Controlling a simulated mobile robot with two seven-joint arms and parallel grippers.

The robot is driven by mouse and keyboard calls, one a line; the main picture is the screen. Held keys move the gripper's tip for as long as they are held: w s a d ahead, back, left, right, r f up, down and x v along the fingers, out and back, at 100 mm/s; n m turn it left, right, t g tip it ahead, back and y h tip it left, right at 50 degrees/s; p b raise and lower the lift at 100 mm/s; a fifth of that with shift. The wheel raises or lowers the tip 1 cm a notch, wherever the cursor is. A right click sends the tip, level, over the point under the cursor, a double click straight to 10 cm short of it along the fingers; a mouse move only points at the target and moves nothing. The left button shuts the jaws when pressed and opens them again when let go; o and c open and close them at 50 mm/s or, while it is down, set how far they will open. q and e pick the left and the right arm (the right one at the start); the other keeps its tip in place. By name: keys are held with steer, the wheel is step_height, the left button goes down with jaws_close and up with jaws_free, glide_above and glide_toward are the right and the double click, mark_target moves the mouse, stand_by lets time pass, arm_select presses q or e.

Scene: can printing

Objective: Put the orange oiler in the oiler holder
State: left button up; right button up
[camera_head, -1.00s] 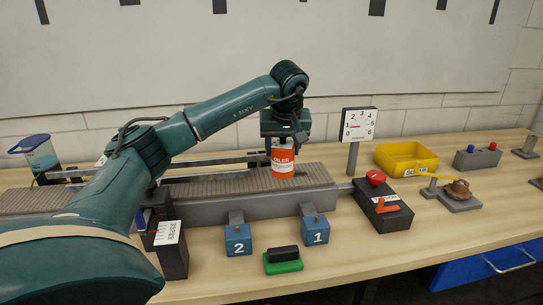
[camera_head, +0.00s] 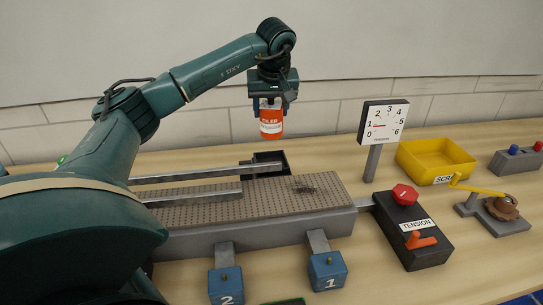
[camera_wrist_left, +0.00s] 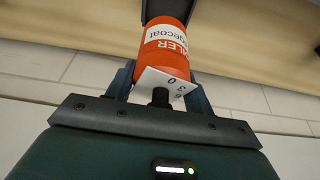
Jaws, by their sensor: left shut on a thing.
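My left gripper (camera_head: 271,103) is shut on the orange oiler (camera_head: 271,124) near its top. The oiler is an orange can with a white label, held upright in the air above and behind the conveyor (camera_head: 240,204). A small black open box (camera_head: 270,163), which looks like the oiler holder, stands at the conveyor's back edge, below the oiler and apart from it. In the left wrist view the oiler (camera_wrist_left: 165,52) sits between the fingers, with a dark shape (camera_wrist_left: 166,9) past its base, perhaps that box. My right gripper is not in view.
Metal rails (camera_head: 193,174) run along the conveyor's back beside the black box. A dial gauge (camera_head: 383,123) on a post stands to the right. A tension box (camera_head: 412,231) with a red knob and a yellow bin (camera_head: 435,160) are farther right. Blue blocks (camera_head: 327,271) hang in front.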

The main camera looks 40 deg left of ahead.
arm_select(q)
steer(key=shift+w+a, duration=0.15)
steer(key=shift+w, duration=0.05)
steer(key=shift+d+m+t+h+b, duration=0.2)
steer(key=shift+m+b, duration=0.25)
steer(key=shift+m, duration=0.15)
steer(key=shift+d+m+t+h+b, duration=0.1)
steer(key=shift+m+t+b, duration=0.1)
steer(key=shift+m+b, duration=0.35)
steer(key=shift+m, duration=0.55)
steer(key=shift+s+m+h+b, duration=0.1)
steer(key=shift+m+h+b, duration=0.4)
steer(key=shift+m, duration=0.3)
steer(key=shift+f, duration=0.2)
step_height(320, 180, down, 9)
steer(key=shift+a, duration=0.1)
steer(key=shift+f+t, duration=0.1)
steer(key=shift+t, duration=0.2)
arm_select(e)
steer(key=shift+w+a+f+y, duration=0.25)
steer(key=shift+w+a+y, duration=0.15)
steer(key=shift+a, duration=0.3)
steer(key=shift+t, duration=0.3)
